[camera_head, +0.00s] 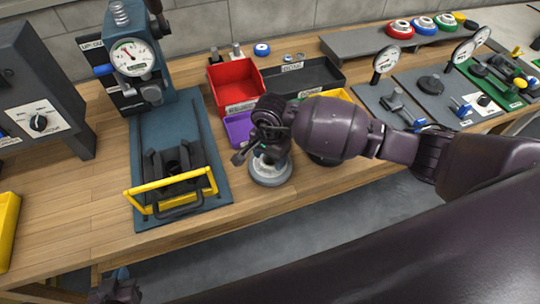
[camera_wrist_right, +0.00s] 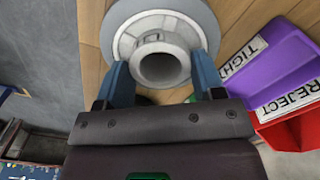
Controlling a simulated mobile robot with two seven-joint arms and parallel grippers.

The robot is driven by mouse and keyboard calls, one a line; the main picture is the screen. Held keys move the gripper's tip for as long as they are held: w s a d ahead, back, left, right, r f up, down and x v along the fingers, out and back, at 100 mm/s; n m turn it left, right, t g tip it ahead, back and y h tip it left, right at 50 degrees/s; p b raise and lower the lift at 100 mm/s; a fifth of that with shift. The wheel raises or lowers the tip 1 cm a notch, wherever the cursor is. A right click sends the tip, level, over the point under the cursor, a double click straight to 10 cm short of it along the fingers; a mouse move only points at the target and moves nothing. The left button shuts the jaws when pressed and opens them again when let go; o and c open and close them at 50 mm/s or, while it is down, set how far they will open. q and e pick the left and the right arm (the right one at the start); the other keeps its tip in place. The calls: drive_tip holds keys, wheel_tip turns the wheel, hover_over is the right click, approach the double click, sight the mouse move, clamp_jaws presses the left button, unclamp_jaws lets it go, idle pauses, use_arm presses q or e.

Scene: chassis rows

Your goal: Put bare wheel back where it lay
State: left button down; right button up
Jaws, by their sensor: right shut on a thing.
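The bare wheel (camera_head: 270,174), a light grey disc with a raised ring-shaped hub, is at the front of the wooden bench, right of the blue-grey press plate. In the right wrist view the wheel (camera_wrist_right: 126,43) lies beyond the fingers. My right gripper (camera_head: 266,153) is above it, its blue fingers (camera_wrist_right: 161,72) shut on opposite sides of the hub. The arm hides part of the wheel in the head view. I cannot tell whether the wheel touches the bench. My left gripper (camera_head: 120,286) shows only partly, low at the left, below the bench front.
A press with a dial gauge (camera_head: 132,56) stands left, with a yellow-handled frame (camera_head: 171,190) on its plate. A red bin (camera_head: 235,84), a purple bin (camera_head: 238,128) and a black bin (camera_head: 304,76) stand behind the wheel. Gauge boards line the right.

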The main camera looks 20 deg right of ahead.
drive_tip(key=shift+f, duration=0.15)
drive_tip(key=shift+f, duration=0.2)
drive_tip(key=o, duration=1.3)
drive_tip(key=shift+c, duration=0.2)
